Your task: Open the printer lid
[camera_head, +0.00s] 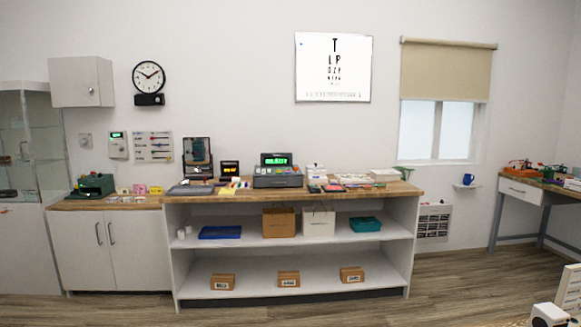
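I cannot tell for sure which thing is the printer. A small white box-like device (316,172) stands on the wooden counter, just right of the dark cash register (278,171). It could be the printer, but it is too small to make out a lid or whether that lid is open or shut. The register has a green lit display. My gripper is not in view, so I see nothing touching these devices.
The long counter (366,191) has open shelves with boxes below and flat goods on top. A low cabinet (88,250) stands left, a desk (520,190) right. Wooden floor (440,285) in front is mostly clear. Pale objects cut off at lower right are unclear.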

